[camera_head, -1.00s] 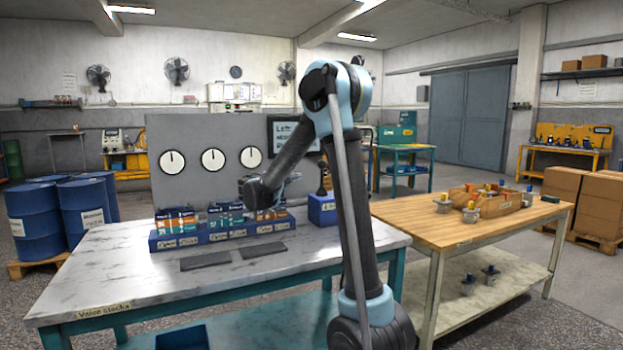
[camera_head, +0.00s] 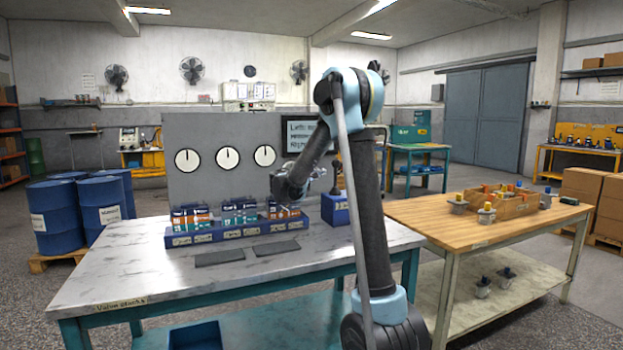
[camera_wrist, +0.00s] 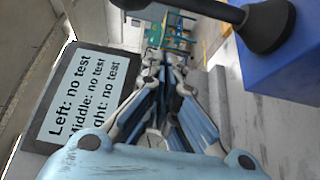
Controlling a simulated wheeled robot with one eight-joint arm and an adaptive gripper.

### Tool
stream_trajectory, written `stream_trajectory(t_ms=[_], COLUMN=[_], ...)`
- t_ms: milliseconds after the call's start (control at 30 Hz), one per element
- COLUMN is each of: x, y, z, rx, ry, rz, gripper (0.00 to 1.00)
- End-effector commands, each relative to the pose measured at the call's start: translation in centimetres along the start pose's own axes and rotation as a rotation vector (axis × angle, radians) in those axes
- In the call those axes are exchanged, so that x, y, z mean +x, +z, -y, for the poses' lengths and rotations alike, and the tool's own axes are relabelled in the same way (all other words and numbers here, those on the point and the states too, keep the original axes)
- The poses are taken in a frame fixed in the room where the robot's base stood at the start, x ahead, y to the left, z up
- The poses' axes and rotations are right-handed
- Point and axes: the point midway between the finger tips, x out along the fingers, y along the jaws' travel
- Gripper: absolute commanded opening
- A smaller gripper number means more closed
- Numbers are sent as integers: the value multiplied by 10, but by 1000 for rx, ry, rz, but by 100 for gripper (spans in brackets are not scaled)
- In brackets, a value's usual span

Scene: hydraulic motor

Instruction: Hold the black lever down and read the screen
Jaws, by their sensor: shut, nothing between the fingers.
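The black lever (camera_wrist: 265,22) has a round knob and shaft, at the top right of the wrist view over a blue box (camera_wrist: 290,62). In the head view the lever (camera_head: 338,172) stands on the blue box (camera_head: 333,212), partly behind my arm. My gripper (camera_wrist: 168,72) is shut and empty, to the left of the lever in the wrist view and apart from it. In the head view my gripper (camera_head: 318,172) is beside the lever. The screen (camera_wrist: 82,98) reads "Left: no test", "Middle: no test", "Right: no test", first letters partly cut off. My arm partly hides the screen (camera_head: 298,131) in the head view.
Two dark pads (camera_head: 220,258) lie on the marble-topped table (camera_head: 150,265). A wooden table (camera_head: 430,212) with a divided tray stands to the right.

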Motion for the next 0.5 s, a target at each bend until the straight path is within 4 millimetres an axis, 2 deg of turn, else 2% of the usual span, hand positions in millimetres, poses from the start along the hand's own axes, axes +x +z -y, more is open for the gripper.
stream_trajectory(t_ms=[33,100,300,500], x=[10,17,6,3], y=[0,4,28,37], z=[0,0,0,0], rx=[0,0,0,0], ry=[0,0,0,0], rz=[3,2,0,0], gripper=[0,0,0,0])
